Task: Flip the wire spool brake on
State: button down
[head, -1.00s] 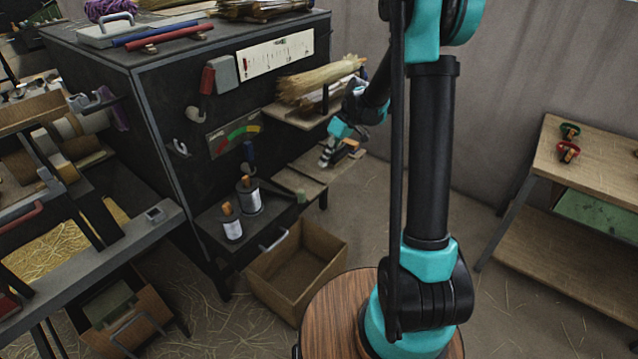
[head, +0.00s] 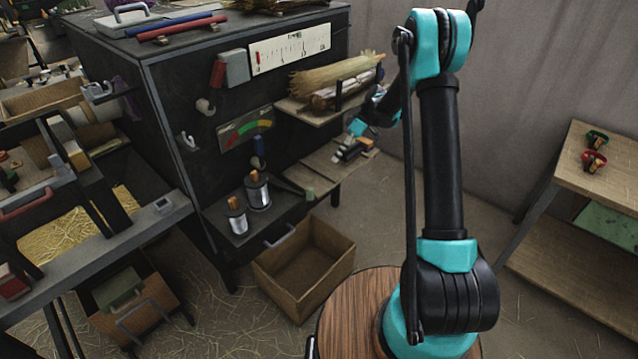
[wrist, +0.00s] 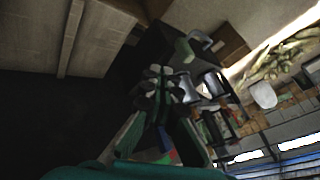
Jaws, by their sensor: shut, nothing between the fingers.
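Two wire spools with orange-brown tops, the front spool (head: 237,220) and the rear spool (head: 258,190), stand upright on a dark low shelf (head: 220,238) against the dark cabinet. A small blue lever (head: 257,150) is on the cabinet face above them; I cannot tell if it is the spool brake. My gripper (head: 342,157) is shut and empty, right of the spools, over the small wooden shelf. In the wrist view my gripper (wrist: 157,82) shows dark and blurred, with silvery spools (wrist: 215,83) beyond it. No brake can be made out clearly there.
An open wooden crate (head: 305,268) lies on the floor below the spools. A ledge with straw bundles (head: 330,85) juts out above my gripper. A coloured gauge (head: 245,130) is on the cabinet. A wooden table (head: 600,170) stands right.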

jog(key=s+a+f, duration=0.6)
jog(key=a+f, duration=0.1)
jog(key=f, duration=0.1)
jog(key=shift+s, duration=0.3)
dwell(0.4)
